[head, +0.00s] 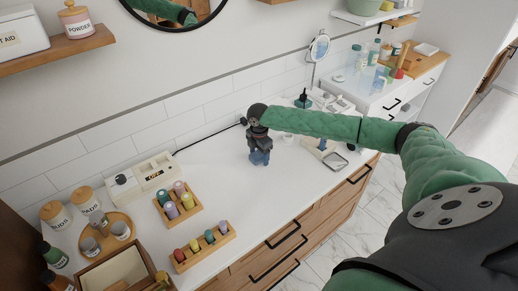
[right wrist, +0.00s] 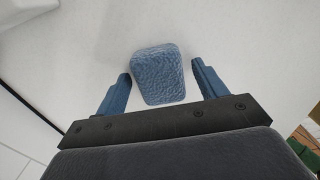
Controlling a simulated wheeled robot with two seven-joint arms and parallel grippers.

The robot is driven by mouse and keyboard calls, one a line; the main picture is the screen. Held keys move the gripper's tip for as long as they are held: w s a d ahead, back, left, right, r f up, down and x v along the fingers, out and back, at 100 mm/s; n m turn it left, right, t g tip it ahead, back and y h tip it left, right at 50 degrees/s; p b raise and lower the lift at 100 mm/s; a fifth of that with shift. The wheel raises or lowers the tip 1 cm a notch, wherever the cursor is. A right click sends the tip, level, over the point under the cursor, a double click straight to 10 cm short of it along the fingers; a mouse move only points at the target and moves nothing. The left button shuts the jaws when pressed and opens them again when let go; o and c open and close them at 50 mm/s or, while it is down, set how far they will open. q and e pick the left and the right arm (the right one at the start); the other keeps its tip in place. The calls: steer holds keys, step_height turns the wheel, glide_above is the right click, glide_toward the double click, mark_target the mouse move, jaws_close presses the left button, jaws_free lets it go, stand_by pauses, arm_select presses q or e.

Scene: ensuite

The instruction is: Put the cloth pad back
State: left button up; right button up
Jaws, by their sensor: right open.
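The cloth pad (right wrist: 158,75) is a blue, textured, rounded block on the white countertop in the right wrist view. My right gripper (right wrist: 161,72) is open, with one blue finger on each side of the pad and a visible gap on both sides. In the head view my right gripper (head: 260,158) points down over the middle of the countertop (head: 215,170). There I cannot clearly tell the pad from the blue fingers. My left gripper is not in view.
Left of my right gripper stand a white-and-wood box (head: 143,181) and two wooden racks of small coloured bottles, one rack here (head: 205,247). Lidded jars (head: 56,215) stand further left. A mirror (head: 319,47) and small items stand to the right. Counter around the gripper is clear.

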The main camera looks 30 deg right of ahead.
mark_target(259, 154)
steer(key=shift+r, duration=0.3)
step_height(259, 154, up, 4)
steer(key=shift+f+b, duration=0.2)
steer(key=shift+b, duration=0.9)
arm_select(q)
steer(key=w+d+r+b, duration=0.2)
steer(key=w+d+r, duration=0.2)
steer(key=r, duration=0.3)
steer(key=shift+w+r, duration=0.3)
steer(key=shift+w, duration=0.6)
arm_select(e)
step_height(259, 154, up, 8)
steer(key=shift+f, duration=0.15)
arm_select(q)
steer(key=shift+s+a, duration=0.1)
